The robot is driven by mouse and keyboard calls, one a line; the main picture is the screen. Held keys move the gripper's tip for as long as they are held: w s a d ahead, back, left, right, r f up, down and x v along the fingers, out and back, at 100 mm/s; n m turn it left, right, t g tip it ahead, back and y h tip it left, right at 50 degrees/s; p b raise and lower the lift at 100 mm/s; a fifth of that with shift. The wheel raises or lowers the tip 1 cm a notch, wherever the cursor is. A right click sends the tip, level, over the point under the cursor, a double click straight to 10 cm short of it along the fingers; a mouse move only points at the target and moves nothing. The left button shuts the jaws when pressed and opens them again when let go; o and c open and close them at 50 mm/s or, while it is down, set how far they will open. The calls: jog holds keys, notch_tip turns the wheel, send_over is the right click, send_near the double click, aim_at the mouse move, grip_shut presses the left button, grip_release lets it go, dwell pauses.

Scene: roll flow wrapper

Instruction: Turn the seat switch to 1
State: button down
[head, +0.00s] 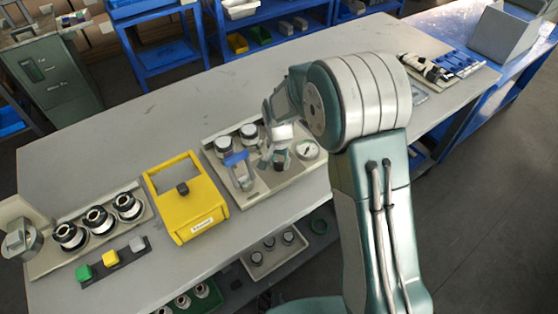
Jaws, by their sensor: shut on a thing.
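My gripper (273,157) is over a light grey panel (290,182) in the middle of the bench, pointing down. Its fingers are shut on a small dark knob (281,162) on this panel. The arm and fingers partly hide the knob, so I cannot tell its setting.
The panel also bears two round black-and-white knobs (224,146), a blue upright part (237,160) close left of my gripper, and a round gauge (307,149). Black-ringed sockets (100,220) and coloured blocks (110,258) stand left. The bench's back is clear.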

aim_at(278, 162)
jog(key=shift+n, duration=0.4)
dwell(0.4)
jog(key=shift+n, duration=3)
jog(key=shift+c, duration=1.3)
grip_release()
jog(key=shift+w+a, duration=0.1)
notch_tip(278, 162, up, 12)
jog(key=shift+f, duration=0.1)
